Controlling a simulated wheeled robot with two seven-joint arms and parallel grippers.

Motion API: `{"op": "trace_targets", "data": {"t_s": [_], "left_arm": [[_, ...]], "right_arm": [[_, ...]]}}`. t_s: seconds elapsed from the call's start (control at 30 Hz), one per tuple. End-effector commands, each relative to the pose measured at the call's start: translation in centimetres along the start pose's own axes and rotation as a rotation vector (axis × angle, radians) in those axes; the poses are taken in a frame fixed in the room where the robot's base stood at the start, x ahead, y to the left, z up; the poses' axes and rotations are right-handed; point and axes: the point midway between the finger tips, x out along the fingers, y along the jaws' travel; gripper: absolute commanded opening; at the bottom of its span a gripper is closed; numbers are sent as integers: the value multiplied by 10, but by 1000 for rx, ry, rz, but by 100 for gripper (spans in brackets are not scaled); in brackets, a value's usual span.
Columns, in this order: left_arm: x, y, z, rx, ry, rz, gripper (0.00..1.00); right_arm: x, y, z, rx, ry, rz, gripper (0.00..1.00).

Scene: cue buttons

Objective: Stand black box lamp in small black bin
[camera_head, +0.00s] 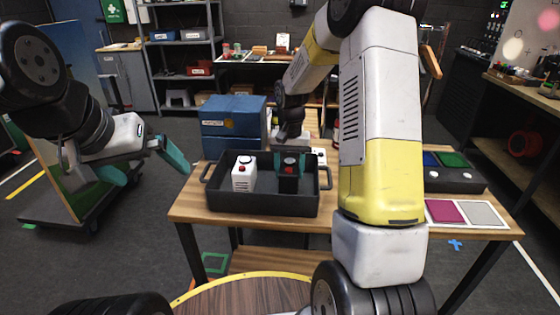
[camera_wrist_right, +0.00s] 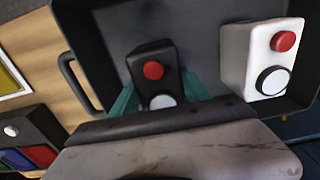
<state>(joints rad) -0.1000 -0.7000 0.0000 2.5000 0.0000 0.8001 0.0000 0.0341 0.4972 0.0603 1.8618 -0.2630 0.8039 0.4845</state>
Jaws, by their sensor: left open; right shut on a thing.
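The black box lamp (camera_head: 288,182) is upright, with a red dome on top. In the right wrist view the black box lamp (camera_wrist_right: 152,62) shows a red and a white button. My right gripper (camera_head: 290,160) is shut on it, with teal fingers on both sides; the gripper also shows in the wrist view (camera_wrist_right: 157,97). The lamp is inside the black bin (camera_head: 262,203), in its right part; I cannot tell whether its base touches the bin floor. The bin also shows in the wrist view (camera_wrist_right: 205,35). My left gripper (camera_head: 152,172) is open and empty, left of the table.
A white box with a red button (camera_head: 243,175) stands in the bin, left of the lamp, also in the wrist view (camera_wrist_right: 262,60). Blue boxes (camera_head: 233,118) are stacked behind the bin. A dark case with coloured pads (camera_head: 455,178) and a pink pad (camera_head: 444,212) lie at right.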

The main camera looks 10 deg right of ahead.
Motion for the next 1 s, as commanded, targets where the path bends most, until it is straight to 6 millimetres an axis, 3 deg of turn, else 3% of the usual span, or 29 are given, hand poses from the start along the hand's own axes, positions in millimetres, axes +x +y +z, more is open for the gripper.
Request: {"op": "trace_targets", "data": {"t_s": [0.17,0.2,0.3,0.67,0.83,1.0], "left_arm": [[0,0,0,0,0,0,100],[0,0,0,0,0,0,100],[0,0,0,0,0,0,100],[0,0,0,0,0,0,100],[0,0,0,0,0,0,100],[0,0,0,0,0,0,100]], "right_arm": [[2,0,0,-1,0,0,0],[3,0,0,-1,-1,0,58],[2,0,0,-1,-1,0,76],[-1,0,0,0,1,0,76],[-24,0,-1,0,5,-1,76],[-61,-1,-1,-1,6,-2,76]]}}
